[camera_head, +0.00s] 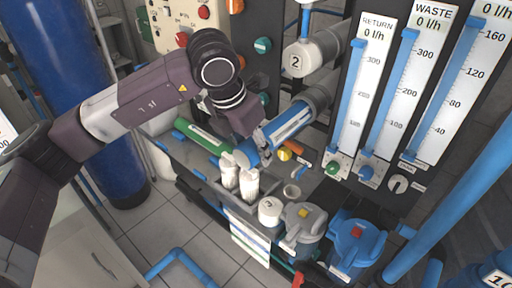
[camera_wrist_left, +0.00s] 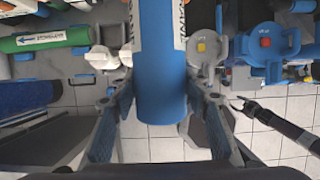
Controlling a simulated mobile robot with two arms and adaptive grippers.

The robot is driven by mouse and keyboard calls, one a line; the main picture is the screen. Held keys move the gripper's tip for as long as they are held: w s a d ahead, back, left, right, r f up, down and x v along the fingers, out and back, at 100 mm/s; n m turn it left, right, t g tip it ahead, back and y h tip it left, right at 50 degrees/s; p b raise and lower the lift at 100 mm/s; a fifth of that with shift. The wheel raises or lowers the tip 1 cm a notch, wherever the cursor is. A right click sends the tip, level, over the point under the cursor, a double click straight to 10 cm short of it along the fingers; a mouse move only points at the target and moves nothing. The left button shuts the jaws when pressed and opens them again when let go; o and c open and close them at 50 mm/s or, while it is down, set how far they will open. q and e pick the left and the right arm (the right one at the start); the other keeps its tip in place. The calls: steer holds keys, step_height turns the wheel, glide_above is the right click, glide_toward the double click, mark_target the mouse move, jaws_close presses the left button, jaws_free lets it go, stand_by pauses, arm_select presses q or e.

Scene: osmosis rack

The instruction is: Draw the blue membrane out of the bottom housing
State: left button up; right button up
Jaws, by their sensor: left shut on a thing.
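The blue membrane (camera_head: 290,123) is a blue cylinder with a white label. Its upper right end is inside the grey bottom housing (camera_head: 320,97), and a long part of it sticks out towards the lower left. My left gripper (camera_head: 262,143) is shut on the membrane near its outer end. In the left wrist view the membrane (camera_wrist_left: 160,75) runs between the two fingers (camera_wrist_left: 160,115), its blunt blue end towards me. How deep its other end sits in the housing is hidden.
A green labelled cylinder (camera_head: 203,136) lies on the bench at left. White bottles (camera_head: 249,183) stand below the membrane. A grey-lidded canister (camera_head: 303,222) and a blue-lidded one (camera_head: 357,244) stand at right. Housing 2 (camera_head: 308,56) is above. Floor in front is clear.

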arm_select(q)
steer(key=shift+s+a+b, duration=0.5)
steer(key=shift+s+a, duration=0.2)
steer(key=shift+s, duration=0.25)
steer(key=o, duration=1.5)
steer(key=shift+o, duration=0.2)
steer(key=shift+s, duration=0.1)
